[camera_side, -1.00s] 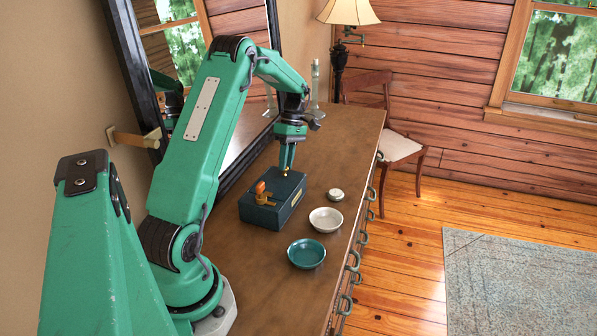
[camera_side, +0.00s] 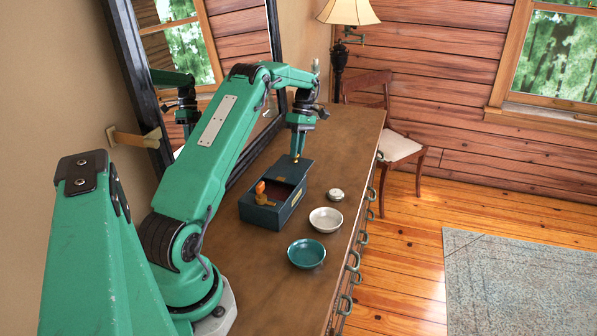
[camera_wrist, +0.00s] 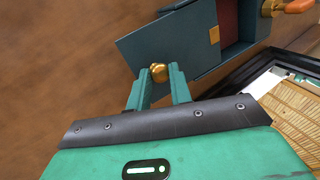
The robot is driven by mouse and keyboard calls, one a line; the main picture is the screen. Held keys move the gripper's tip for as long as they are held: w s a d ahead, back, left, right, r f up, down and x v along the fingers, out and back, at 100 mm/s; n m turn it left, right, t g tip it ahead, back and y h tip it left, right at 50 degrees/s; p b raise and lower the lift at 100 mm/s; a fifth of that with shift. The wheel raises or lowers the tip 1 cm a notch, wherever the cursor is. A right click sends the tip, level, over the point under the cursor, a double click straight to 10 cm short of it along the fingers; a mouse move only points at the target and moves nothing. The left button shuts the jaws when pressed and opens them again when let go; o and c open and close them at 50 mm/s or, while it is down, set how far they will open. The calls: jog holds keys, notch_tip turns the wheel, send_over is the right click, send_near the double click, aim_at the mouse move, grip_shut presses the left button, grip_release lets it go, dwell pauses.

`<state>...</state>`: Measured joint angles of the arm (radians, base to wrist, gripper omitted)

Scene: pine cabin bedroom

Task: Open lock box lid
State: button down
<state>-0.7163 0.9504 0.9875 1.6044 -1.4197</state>
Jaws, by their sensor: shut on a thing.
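The dark teal lock box (camera_side: 262,217) sits on the dresser top. Its lid (camera_side: 293,171) is slid part way toward the far end and overhangs there; it also shows in the wrist view (camera_wrist: 140,43). The near part of the box is uncovered, showing a reddish interior (camera_wrist: 229,24). My gripper (camera_side: 297,157) is above the lid's far part, its fingers shut on the small brass knob (camera_wrist: 158,72). A brass lock piece with an orange handle (camera_side: 260,188) stands at the box's near end. The wrist view shows this orange handle (camera_wrist: 296,6) at the upper right.
A white bowl (camera_side: 326,221), a teal bowl (camera_side: 306,254) and a small round tin (camera_side: 335,194) stand right of the box. A black-framed mirror (camera_side: 268,118) leans at the wall on the left. The dresser top (camera_side: 345,140) beyond the box is clear.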

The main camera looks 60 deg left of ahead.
jog(key=shift+w+a, duration=1.3)
jog(key=shift+w, duration=0.15)
jog(key=c, duration=1.3)
grip_release()
jog(key=shift+r, duration=0.1)
jog(key=shift+y, duration=0.4)
jog(key=d+r, duration=0.3)
jog(key=d, duration=0.1)
jog(key=w+d+r, duration=0.1)
jog(key=d+r, duration=0.2)
jog(key=r, duration=0.1)
jog(key=w+d+r, duration=0.1)
jog(key=d+r, duration=0.3)
jog(key=shift+d, duration=0.3)
